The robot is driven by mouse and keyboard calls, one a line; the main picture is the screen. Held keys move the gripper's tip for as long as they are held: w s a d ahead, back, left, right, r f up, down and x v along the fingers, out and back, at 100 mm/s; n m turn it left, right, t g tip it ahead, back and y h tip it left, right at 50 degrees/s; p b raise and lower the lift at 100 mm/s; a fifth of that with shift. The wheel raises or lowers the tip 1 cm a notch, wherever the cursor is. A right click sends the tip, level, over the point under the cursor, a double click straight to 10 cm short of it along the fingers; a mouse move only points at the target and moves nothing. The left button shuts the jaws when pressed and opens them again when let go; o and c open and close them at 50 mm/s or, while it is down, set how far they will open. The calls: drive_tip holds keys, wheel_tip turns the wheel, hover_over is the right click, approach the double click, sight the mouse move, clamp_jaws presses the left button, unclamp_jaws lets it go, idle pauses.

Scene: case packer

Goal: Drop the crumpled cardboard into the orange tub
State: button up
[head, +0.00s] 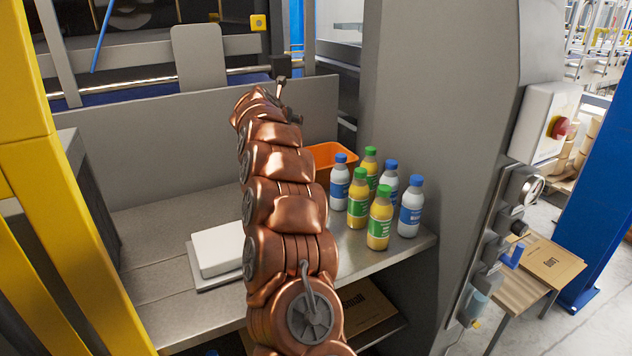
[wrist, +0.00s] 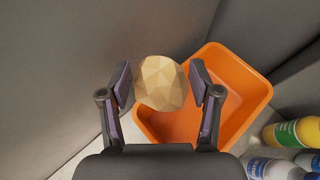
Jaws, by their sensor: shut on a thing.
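In the wrist view, the crumpled cardboard (wrist: 162,83) is a tan, faceted ball between the two fingers of my gripper (wrist: 160,88). My gripper is shut on it. The orange tub (wrist: 251,95) lies below and to the right of the ball in that view, and the ball covers part of its left side. The visible part of the tub's floor is bare. In the head view, the orange tub (head: 323,152) stands at the back of the metal shelf, partly hidden behind my arm. The cardboard and my gripper's fingers cannot be made out there.
Several bottles with blue or green caps (head: 380,218) stand on the shelf right of my arm, just in front of the tub. A white block (head: 217,250) lies on the left. Grey walls (head: 200,155) close the back and right side.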

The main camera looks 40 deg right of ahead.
drive_tip(key=s+d+f+m+g+h+b, duration=0.1)
drive_tip(key=s+d+f+m+g+b, duration=0.3)
drive_tip(key=f+b, duration=0.5)
drive_tip(key=s+d+b, duration=0.1)
drive_tip(key=s+d, duration=0.1)
drive_tip(key=s, duration=0.1)
drive_tip(key=shift+d+m+g+h+b, duration=0.2)
drive_tip(key=shift+m+g+h+b, duration=0.1)
drive_tip(key=shift+g+h+b, duration=0.1)
drive_tip(key=shift+r, duration=0.1)
drive_tip(key=o, duration=1.2)
drive_tip(key=shift+a, duration=0.1)
drive_tip(key=shift+v, duration=5.95)
